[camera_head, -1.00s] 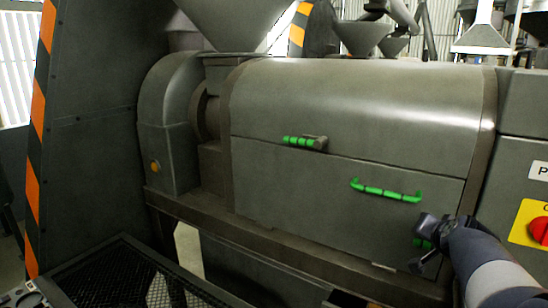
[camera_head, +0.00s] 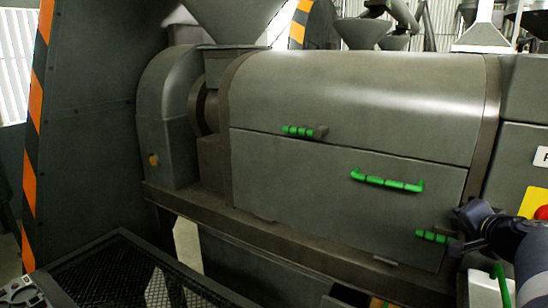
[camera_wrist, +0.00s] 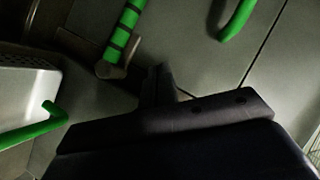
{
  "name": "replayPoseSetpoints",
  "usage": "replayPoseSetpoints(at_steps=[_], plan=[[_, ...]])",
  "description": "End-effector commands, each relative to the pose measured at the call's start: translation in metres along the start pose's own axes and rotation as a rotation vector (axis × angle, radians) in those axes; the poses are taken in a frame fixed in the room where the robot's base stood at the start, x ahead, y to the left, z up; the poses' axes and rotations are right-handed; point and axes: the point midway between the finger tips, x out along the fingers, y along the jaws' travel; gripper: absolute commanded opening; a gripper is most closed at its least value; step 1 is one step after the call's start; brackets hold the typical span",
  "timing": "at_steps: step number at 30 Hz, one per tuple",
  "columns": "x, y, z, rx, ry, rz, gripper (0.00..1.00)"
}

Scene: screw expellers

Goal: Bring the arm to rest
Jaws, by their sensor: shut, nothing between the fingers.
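My gripper (camera_wrist: 160,84) is shut and empty; in the wrist view its dark fingers stand close together in front of the grey machine panel. In the head view my gripper (camera_head: 470,230) is at the right, beside the lower green-gripped latch (camera_head: 432,236) of the press housing. The same kind of latch, with green bands, shows in the wrist view (camera_wrist: 124,32), apart from the fingers. My arm comes in from the lower right corner and hides part of the machine there.
The press housing (camera_head: 340,100) fills the middle, with an upper green latch (camera_head: 300,131) and a green bar handle (camera_head: 387,182). A red knob (camera_head: 541,212) is at the right edge. A white container with a green handle (camera_wrist: 35,130) shows in the wrist view. A mesh-topped frame (camera_head: 120,275) stands lower left.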

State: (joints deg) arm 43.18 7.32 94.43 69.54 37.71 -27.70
Motion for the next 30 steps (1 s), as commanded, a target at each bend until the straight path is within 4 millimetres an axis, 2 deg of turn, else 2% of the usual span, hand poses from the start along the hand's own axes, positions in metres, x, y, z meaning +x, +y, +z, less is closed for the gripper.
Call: replayPoseSetpoints(at_steps=[20,30], plan=[[-0.017,0.023,-0.025,0.399,0.001,-0.259,0.00],[-0.021,0.038,-0.031,0.575,0.001,-0.380,0.00]])
